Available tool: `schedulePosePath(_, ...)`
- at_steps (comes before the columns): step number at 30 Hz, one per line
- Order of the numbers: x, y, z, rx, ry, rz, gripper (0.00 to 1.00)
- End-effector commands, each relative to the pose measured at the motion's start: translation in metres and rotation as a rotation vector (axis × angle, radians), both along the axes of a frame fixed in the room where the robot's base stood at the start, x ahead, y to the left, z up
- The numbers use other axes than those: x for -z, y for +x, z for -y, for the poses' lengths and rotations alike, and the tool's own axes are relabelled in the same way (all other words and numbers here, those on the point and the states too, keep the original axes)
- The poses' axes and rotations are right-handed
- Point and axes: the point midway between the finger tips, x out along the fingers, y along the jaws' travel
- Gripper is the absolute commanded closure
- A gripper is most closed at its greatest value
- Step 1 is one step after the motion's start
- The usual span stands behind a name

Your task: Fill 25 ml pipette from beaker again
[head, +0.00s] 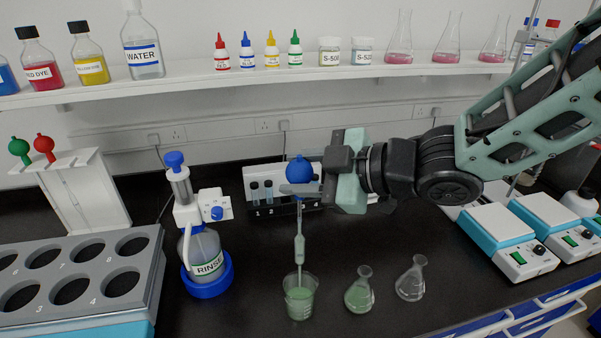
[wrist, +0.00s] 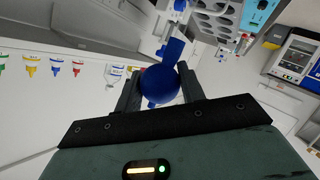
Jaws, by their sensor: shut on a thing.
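My gripper (head: 301,186) is shut on the blue bulb (head: 299,170) at the top of the pipette (head: 299,247). The blue bulb also shows between my fingers in the wrist view (wrist: 159,84). The pipette hangs upright, and its lower end is at the beaker (head: 299,299), which holds green liquid. The pipette's middle looks pale green; I cannot tell its liquid level. How deep the tip sits in the beaker is hard to see.
A flask with green liquid (head: 359,292) and a clear flask (head: 411,280) stand just right of the beaker. A small vial rack (head: 262,180) is behind the pipette. Hotplates (head: 507,238) are at the right.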

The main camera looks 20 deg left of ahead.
Motion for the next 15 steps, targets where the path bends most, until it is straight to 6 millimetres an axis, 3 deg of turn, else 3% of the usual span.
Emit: schedulePosePath(15,-0.033,0.0,0.0,-0.001,0.001,0.002,0.68)
